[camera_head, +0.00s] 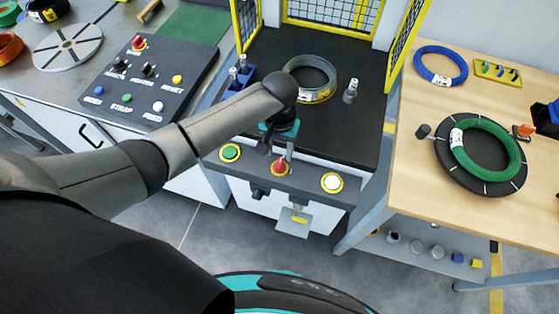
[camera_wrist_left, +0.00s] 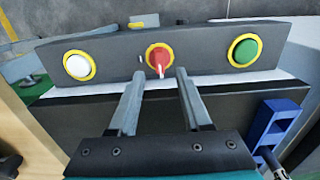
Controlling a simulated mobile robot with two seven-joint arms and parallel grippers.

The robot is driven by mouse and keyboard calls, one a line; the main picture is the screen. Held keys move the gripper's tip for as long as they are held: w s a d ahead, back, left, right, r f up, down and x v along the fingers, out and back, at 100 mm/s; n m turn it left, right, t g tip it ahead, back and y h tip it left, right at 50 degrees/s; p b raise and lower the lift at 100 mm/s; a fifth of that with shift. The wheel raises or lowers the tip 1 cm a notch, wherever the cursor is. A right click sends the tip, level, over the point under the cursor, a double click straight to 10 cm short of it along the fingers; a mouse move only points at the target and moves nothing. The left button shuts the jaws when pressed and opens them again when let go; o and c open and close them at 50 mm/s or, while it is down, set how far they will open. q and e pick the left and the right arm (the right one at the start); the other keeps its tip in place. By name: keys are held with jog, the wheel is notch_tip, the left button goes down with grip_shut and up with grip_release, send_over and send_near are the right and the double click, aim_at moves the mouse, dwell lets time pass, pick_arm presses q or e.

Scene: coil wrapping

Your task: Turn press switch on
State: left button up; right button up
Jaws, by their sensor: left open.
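The press switch (camera_head: 281,168) is a red rotary knob on a yellow ring, in the middle of the press's dark front panel. It shows clearly in the wrist view (camera_wrist_left: 159,58), its red handle angled slightly. My left gripper (camera_head: 270,150) is over the panel, just behind the switch, partly hidden by my wrist. In the wrist view the left gripper (camera_wrist_left: 160,80) is open and empty, its fingers on either side of the line to the knob. Contact with the knob cannot be told. My right gripper is not in view.
A green button (camera_head: 230,153) and a white button (camera_head: 332,183) flank the switch. Behind are a grey coil (camera_head: 312,80) on the press bed and yellow mesh guards (camera_head: 330,12). A control box (camera_head: 150,75) stands left; a wooden table (camera_head: 415,185) with coils stands right.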

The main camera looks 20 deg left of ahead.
aim_at(279, 163)
pick_arm(q)
notch_tip(279, 163, down, 5)
jog(key=shift+f+b, duration=0.2)
jog(key=shift+b, duration=0.4)
grip_shut()
